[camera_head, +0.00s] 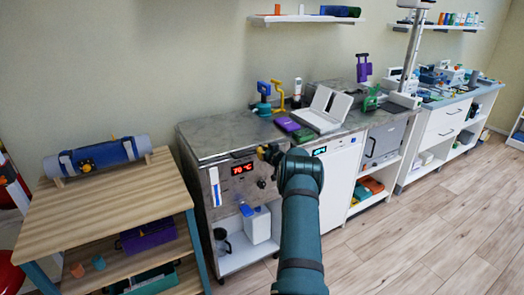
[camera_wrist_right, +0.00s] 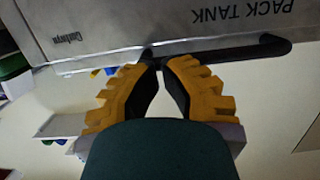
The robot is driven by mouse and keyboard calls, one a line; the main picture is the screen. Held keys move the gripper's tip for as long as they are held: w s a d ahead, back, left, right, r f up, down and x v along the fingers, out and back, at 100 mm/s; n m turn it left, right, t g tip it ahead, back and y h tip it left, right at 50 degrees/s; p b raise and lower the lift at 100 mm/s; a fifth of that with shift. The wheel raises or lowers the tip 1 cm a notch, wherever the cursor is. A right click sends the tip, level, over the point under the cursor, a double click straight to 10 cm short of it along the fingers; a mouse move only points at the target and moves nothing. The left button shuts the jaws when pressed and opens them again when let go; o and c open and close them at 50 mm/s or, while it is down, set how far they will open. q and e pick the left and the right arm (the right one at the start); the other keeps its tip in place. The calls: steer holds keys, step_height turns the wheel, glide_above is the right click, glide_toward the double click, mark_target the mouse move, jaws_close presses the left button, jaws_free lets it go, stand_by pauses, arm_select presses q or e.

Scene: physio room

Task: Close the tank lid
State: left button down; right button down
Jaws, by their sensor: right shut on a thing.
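The tank (camera_head: 223,187) is a steel cabinet with a red "70 °C" display, left of centre in the head view. Its grey top, the lid (camera_head: 222,141), looks about level; any small gap under its front edge cannot be made out. In the wrist view a grey metal panel (camera_wrist_right: 130,22) carries upside-down "PACK TANK" lettering, with a dark bar handle (camera_wrist_right: 262,49) along its edge. My right gripper (camera_head: 268,152) is at the tank's upper front edge. Its yellow-backed fingers (camera_wrist_right: 158,70) are closed together on the handle, left of its middle. My left gripper is out of view.
A wooden bench (camera_head: 95,205) with a blue roll (camera_head: 98,155) stands left of the tank. A blue and yellow device (camera_head: 264,98), a purple box (camera_head: 287,124) and an open white case (camera_head: 325,110) are on the counter to the right. The floor at the right is clear.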

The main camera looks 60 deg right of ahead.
steer(key=shift+f, duration=0.3)
steer(key=shift+s+a, duration=0.1)
steer(key=v, duration=1.1)
steer(key=shift+s+a+r, duration=0.15)
steer(key=shift+s+r, duration=0.1)
steer(key=shift+s, duration=0.1)
steer(key=w+a+f+g+y, duration=0.1)
steer(key=w+a+f+y, duration=0.1)
steer(key=w+a+f, duration=0.5)
steer(key=w+a+f+g+y, duration=0.1)
steer(key=w+a+f+y, duration=0.15)
steer(key=a, duration=0.95)
steer(key=w+a+f+y, duration=0.1)
steer(key=w+a+f, duration=0.45)
steer(key=a, duration=0.35)
steer(key=s+a+f+n+g+y, duration=0.1)
steer(key=a+f+g+y, duration=0.25)
steer(key=a, duration=1.65)
steer(key=s+a+f+n+g+y, duration=0.1)
steer(key=s+a+n+g, duration=0.1)
steer(key=s+a, duration=0.6)
steer(key=s+a+f+n+g+y, duration=0.1)
steer(key=s+a+g, duration=0.3)
steer(key=s+a, duration=0.5)
steer(key=a+y, duration=0.1)
steer(key=a, duration=0.4)
steer(key=shift+s+a+f+n, duration=0.2)
steer(key=shift+a+f+n, duration=0.1)
steer(key=shift+n, duration=0.1)
